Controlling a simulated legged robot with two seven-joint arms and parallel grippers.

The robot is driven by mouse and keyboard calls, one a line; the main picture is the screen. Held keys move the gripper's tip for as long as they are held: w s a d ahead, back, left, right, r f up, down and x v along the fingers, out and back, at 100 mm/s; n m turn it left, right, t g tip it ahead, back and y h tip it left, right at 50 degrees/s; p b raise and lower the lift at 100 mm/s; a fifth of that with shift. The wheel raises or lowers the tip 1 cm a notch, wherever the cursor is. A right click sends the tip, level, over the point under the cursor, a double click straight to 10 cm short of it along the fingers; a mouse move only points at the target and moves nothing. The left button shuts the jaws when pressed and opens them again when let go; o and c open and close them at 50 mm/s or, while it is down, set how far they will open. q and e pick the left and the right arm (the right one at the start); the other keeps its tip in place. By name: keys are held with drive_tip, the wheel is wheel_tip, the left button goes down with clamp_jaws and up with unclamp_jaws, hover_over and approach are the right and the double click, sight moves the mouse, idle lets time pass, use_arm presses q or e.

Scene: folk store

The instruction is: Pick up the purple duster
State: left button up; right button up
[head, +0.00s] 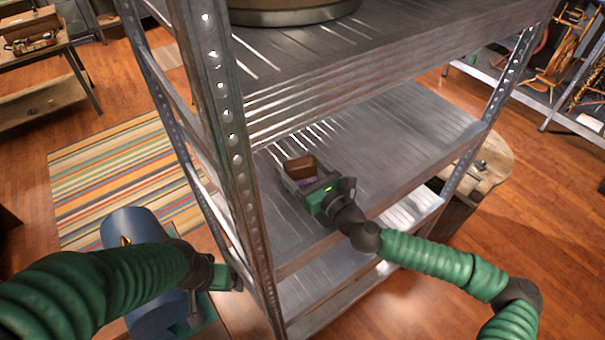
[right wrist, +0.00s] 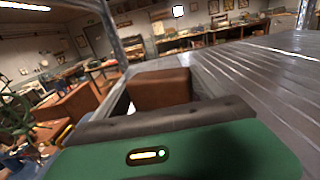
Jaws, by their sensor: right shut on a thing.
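The duster (head: 301,167) shows as a small brown block with a purple patch under it, between the fingers of my right gripper (head: 304,175) at the middle shelf. The right gripper is shut on it. The brown block also shows in the right wrist view (right wrist: 160,88), just beyond the gripper's dark edge. Its lower part is hidden by the gripper there. My left gripper (head: 228,278) is low at the left, beside the rack's front post. Its fingers are not clear.
The metal rack has a middle shelf (head: 400,125) that is bare around the duster. The upper shelf (head: 400,35) overhangs it, and a perforated post (head: 228,120) stands left of my right gripper. A striped rug (head: 110,180) lies on the wooden floor.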

sight(299, 170)
drive_tip(key=shift+s+a+r, duration=0.1)
drive_tip(key=shift+a+r, duration=0.05)
drive_tip(key=shift+r, duration=0.45)
drive_tip(key=s+b, duration=0.1)
drive_tip(key=s+d, duration=0.1)
drive_tip(key=s, duration=0.1)
drive_tip(key=shift+s+d+b, duration=0.1)
drive_tip(key=shift+s+b, duration=0.05)
drive_tip(key=shift+b, duration=0.2)
drive_tip(key=v, duration=0.2)
drive_tip(key=b+v, duration=0.1)
drive_tip(key=v, duration=0.3)
drive_tip(key=shift+s+r, duration=0.4)
drive_tip(key=shift+s, duration=0.1)
use_arm(q)
drive_tip(key=w+p+v, duration=0.2)
drive_tip(key=p+v, duration=0.8)
drive_tip(key=p, duration=0.3)
drive_tip(key=shift+r+p, duration=0.35)
drive_tip(key=shift+r, duration=0.1)
use_arm(e)
drive_tip(key=s, duration=0.1)
drive_tip(key=s+d, duration=0.1)
drive_tip(key=s, duration=0.1)
drive_tip(key=s+d, duration=0.1)
drive_tip(key=s, duration=0.1)
drive_tip(key=shift+d+r, duration=0.15)
drive_tip(key=shift+r, duration=0.25)
